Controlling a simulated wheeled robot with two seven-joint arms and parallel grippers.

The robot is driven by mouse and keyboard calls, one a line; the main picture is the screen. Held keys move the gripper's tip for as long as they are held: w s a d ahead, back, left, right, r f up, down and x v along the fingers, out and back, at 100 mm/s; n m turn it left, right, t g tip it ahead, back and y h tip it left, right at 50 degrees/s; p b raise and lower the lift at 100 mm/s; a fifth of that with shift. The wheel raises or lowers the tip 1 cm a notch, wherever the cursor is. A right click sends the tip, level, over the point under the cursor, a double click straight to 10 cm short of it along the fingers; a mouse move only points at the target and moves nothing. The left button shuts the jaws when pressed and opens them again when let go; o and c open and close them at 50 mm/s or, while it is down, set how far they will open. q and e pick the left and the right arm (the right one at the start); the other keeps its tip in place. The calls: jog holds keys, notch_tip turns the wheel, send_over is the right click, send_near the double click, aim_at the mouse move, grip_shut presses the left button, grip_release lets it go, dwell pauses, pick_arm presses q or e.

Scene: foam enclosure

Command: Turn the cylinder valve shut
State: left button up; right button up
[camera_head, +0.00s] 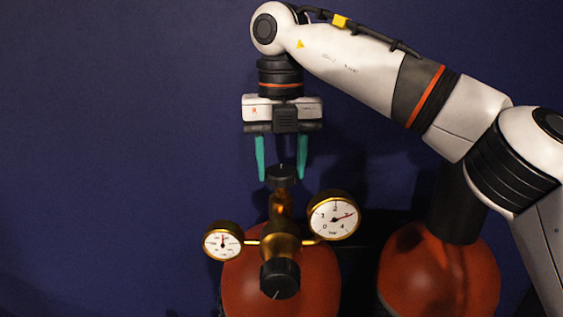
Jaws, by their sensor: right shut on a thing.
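A brass valve assembly (281,240) sits on top of a red cylinder (240,280). A black knob (281,174) stands at its top, and a second, larger black knob (280,278) with a pale pointer line faces me lower down. My right gripper (281,175) hangs straight down from above, with its two teal fingers on either side of the top knob, and is shut on it. My left gripper is out of view.
A round gauge (223,241) is at the left of the valve and a larger one (334,215) at the right. A second red cylinder (440,275) stands to the right, under my right arm. The dark blue wall (110,150) is behind; the left side is clear.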

aim_at(281, 170)
jog(key=shift+r, duration=0.2)
jog(key=o, duration=1)
jog(key=shift+f, duration=0.1)
jog(key=shift+c, duration=0.2)
notch_tip(281, 170, up, 4)
jog(key=shift+w+r, duration=0.1)
jog(key=shift+r, duration=0.05)
notch_tip(281, 170, up, 8)
jog(key=p, duration=0.3)
jog(key=shift+p, duration=0.4)
jog(key=shift+f, duration=0.2)
